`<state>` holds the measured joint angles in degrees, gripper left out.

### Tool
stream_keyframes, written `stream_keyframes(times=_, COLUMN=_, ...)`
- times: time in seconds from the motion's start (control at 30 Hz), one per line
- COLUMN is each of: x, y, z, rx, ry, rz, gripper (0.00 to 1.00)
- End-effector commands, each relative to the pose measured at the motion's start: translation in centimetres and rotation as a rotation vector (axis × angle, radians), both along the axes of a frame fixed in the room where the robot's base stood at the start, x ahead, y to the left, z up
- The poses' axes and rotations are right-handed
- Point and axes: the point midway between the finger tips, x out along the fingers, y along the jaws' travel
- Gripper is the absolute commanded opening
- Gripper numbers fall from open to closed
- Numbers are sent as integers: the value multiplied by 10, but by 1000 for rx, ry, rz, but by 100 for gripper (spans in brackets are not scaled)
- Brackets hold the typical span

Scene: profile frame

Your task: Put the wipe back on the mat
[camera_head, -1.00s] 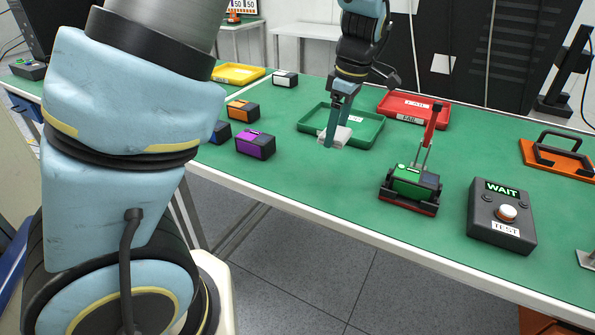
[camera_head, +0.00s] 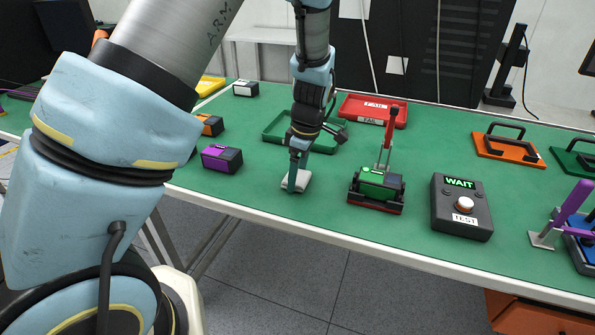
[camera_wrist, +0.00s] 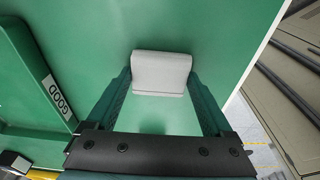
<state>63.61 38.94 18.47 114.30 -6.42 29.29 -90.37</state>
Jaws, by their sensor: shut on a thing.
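The wipe is a small pale grey folded pad (camera_head: 296,181), which also shows in the wrist view (camera_wrist: 162,73). My gripper (camera_head: 296,184) is shut on it, with a finger at each side in the wrist view (camera_wrist: 160,82). The wipe is low over the green mat surface (camera_head: 255,205) that covers the bench, between the green tray and the bench's front edge. I cannot tell whether it touches the surface. No separate mat shows.
The green tray (camera_head: 268,138), labelled GOOD in the wrist view (camera_wrist: 46,75), is behind my gripper. A green and black fixture (camera_head: 376,188) stands to the right, then a WAIT/TEST box (camera_head: 461,207). A purple box (camera_head: 221,158) is left. A red FAIL tray (camera_head: 350,107) is behind.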

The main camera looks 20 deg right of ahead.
Motion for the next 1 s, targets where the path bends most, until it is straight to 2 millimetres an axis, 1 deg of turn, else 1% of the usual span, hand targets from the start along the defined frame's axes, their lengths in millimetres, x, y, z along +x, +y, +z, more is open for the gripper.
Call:
stream_keyframes(times=0.23, x=0, y=0, z=-4, rx=0, ry=0, rz=0, gripper=25)
stream_keyframes(times=0.27, x=0, y=0, z=-3, rx=0, ry=0, rz=0, gripper=88)
stream_keyframes(times=0.37, x=0, y=0, z=-3, rx=0, ry=0, rz=0, gripper=99)
stream_keyframes(times=0.6, x=0, y=0, z=-2, rx=0, ry=0, rz=0, gripper=100)
stream_keyframes(times=0.73, x=0, y=-1, z=6, rx=-2, ry=-2, rz=0, gripper=100)
stream_keyframes(times=0.87, x=-2, y=-5, z=25, rx=-5, ry=-4, rz=-2, gripper=100)
stream_keyframes(times=1.0, x=-5, y=-8, z=55, rx=-5, ry=-4, rz=-3, gripper=100)
